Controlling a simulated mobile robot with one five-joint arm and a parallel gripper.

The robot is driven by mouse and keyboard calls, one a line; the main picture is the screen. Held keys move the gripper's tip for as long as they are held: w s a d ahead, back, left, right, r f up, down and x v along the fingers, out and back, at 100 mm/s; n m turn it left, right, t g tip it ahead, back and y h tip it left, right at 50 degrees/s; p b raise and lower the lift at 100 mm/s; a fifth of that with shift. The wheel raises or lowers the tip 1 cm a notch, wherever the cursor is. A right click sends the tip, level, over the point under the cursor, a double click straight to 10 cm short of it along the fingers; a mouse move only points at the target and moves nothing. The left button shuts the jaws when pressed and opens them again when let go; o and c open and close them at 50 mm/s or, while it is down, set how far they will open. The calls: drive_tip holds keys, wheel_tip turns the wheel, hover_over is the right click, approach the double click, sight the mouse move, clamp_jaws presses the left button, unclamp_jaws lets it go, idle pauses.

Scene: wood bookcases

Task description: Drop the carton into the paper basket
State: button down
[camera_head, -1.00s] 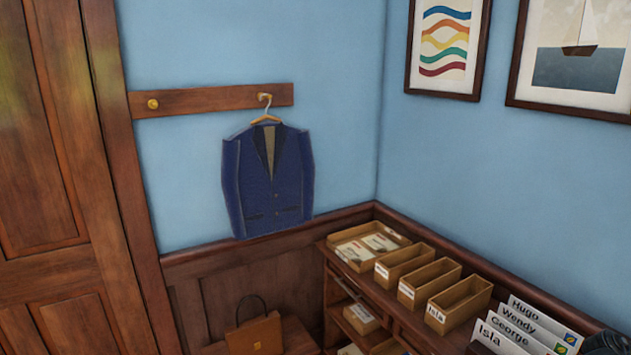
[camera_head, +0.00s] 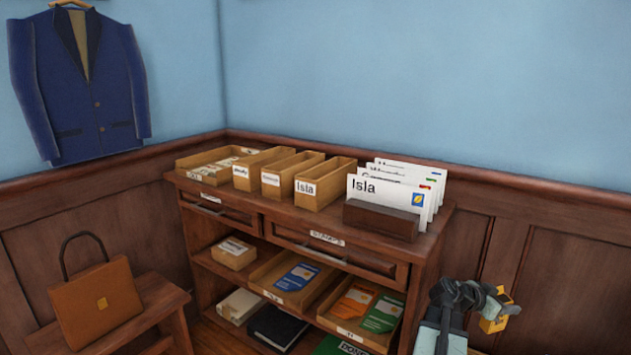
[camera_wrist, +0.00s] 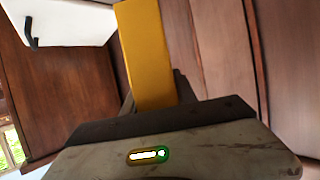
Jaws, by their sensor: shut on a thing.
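A yellow carton (camera_head: 494,322) is held in my gripper (camera_head: 503,303) at the lower right of the head view, in front of the wood wall panelling. In the wrist view the carton (camera_wrist: 147,52) stands out as a long yellow block from between the jaws, which are shut on it. The dark gripper body hides its near end. I see no paper basket in either current view.
A wooden shelf unit (camera_head: 400,262) holds letter trays, several envelopes (camera_head: 385,188) and leaflets, left of my arm. A brown bag (camera_head: 97,305) sits on a stool (camera_head: 165,300). The wrist view shows a white panel with a black handle (camera_wrist: 60,22).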

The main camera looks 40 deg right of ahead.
wheel_tip(320, 180, down, 13)
drive_tip(key=b, duration=0.9)
drive_tip(key=shift+w+d+b, duration=0.1)
drive_tip(key=shift+b, duration=0.25)
wheel_tip(320, 180, down, 6)
drive_tip(key=b, duration=0.5)
drive_tip(key=shift+b, duration=0.35)
drive_tip(key=shift+r, duration=0.1)
drive_tip(key=c, duration=0.9)
unclamp_jaws()
drive_tip(key=shift+r, duration=0.1)
